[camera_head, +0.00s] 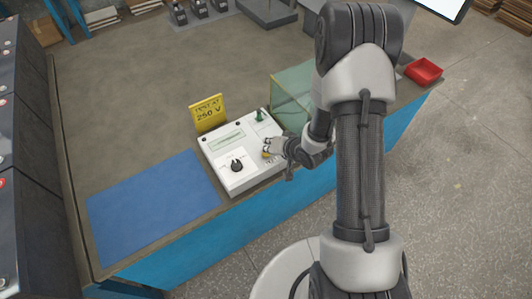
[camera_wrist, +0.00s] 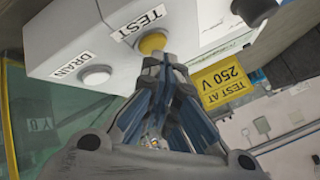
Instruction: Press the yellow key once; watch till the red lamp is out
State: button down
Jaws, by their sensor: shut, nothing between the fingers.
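The yellow key (camera_wrist: 152,42) sits on a white box beside a label that reads TEST. The same yellow key (camera_head: 266,155) shows as a small spot in the head view, partly hidden by my gripper. My gripper (camera_wrist: 165,62) is shut and empty, its tips right at the key's edge in the wrist view. I cannot tell whether they touch it. In the head view my gripper (camera_head: 280,147) is over the right side of the white box (camera_head: 222,178). I cannot make out a lit red lamp on the box.
A white key (camera_wrist: 95,75) labelled DRAIN is beside the yellow one. The box also has a black knob (camera_head: 237,166) and a green part (camera_head: 259,115). A yellow sign (camera_head: 208,113) stands behind; a clear greenish case (camera_head: 290,97) is close right. A blue mat (camera_head: 150,208) lies left.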

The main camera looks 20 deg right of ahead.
jog(key=shift+f+b, duration=0.35)
jog(key=shift+f, duration=0.05)
dwell(0.4)
dwell(0.4)
jog(key=shift+r+p, duration=0.75)
jog(key=shift+r, duration=0.1)
jog(key=shift+r+p, duration=2.2)
jog(key=shift+r, duration=0.3)
